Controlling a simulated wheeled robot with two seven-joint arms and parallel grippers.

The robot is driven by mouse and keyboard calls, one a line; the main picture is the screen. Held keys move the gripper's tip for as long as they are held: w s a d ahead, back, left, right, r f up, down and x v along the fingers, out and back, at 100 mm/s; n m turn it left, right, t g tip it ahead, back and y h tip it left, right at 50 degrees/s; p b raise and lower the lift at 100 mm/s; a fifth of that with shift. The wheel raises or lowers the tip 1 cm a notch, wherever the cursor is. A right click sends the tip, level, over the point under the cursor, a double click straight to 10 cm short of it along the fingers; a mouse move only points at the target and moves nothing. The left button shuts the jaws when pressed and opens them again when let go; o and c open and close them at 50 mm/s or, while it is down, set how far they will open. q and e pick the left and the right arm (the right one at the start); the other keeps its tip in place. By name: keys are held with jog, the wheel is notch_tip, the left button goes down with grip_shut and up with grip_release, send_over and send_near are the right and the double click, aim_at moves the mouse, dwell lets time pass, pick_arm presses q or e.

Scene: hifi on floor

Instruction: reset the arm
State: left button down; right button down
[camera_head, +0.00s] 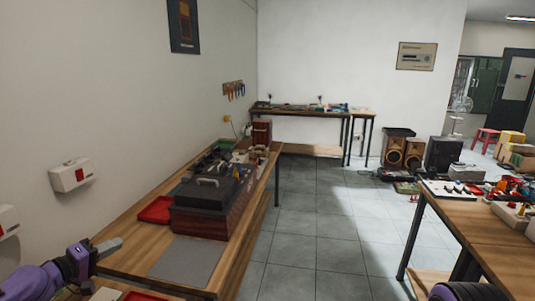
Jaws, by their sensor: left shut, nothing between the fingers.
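My left gripper (108,246) shows at the lower left, on a purple arm that comes in from the left. Its fingers are shut with nothing between them. It is raised near the front left edge of the long wooden bench, to the left of a grey mat (188,261). A purple and black part of my own body shows at the bottom right edge. My right gripper is not in view.
The wooden bench (130,250) along the left wall bears a dark toolbox (215,190) and a red tray (156,210). Another cluttered table (480,229) stands at the right. Tiled floor (315,235) lies clear between them. Speakers (403,153) stand farther back.

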pick_arm(q)
jog(key=s+d+f+g+y+b, duration=0.1)
jog(key=s+d+f+g, duration=0.2)
jog(key=d+f, duration=0.65)
jog(key=s+d+f+g+y+b, duration=0.1)
jog(key=s+d+f+g, duration=0.15)
jog(key=d+f, duration=0.7)
jog(key=s+d+f+m+g+y+b, duration=0.1)
jog(key=s+d+f+g+y+b, duration=0.2)
jog(key=s+f, duration=1)
jog(key=s+a+f+m+g+y, duration=0.1)
jog(key=s+a+f+y, duration=0.1)
jog(key=s, duration=0.7)
jog(key=s+a+f+m+g+y, duration=0.1)
jog(key=s+a+f+g+y, duration=0.1)
jog(key=s, duration=0.7)
jog(key=shift+s+a+f, duration=0.15)
jog(key=shift+f, duration=0.1)
jog(key=shift+g, duration=0.25)
